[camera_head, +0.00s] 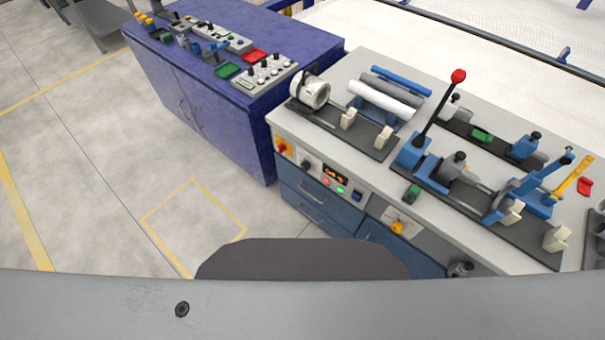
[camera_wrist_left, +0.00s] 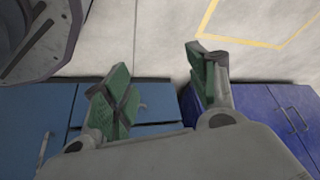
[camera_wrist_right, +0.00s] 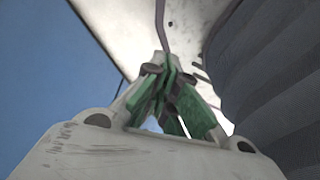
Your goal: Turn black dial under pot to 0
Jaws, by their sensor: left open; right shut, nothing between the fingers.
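In the head view a white pot-like cylinder (camera_head: 312,92) sits at the left end of the grey workbench (camera_head: 350,66). Below it, on the bench's front panel, is a small black dial (camera_head: 306,165), between a red-and-yellow switch and a lit display. Its pointer setting is too small to read. My left gripper (camera_wrist_left: 160,78) is open and empty, seen only in its wrist view, with blue drawers and the floor behind it. My right gripper (camera_wrist_right: 168,85) is shut and empty, seen only in its wrist view. Neither gripper touches the dial; neither wrist view shows it.
Beside the dial are a red-and-yellow switch (camera_head: 282,147), an orange display (camera_head: 335,174) and coloured buttons. A yellow knob (camera_head: 397,227) is further right. Pipes (camera_head: 384,96) and blue clamps stand on the bench. A purple cabinet (camera_head: 225,130) adjoins it on the left. Floor in front is clear.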

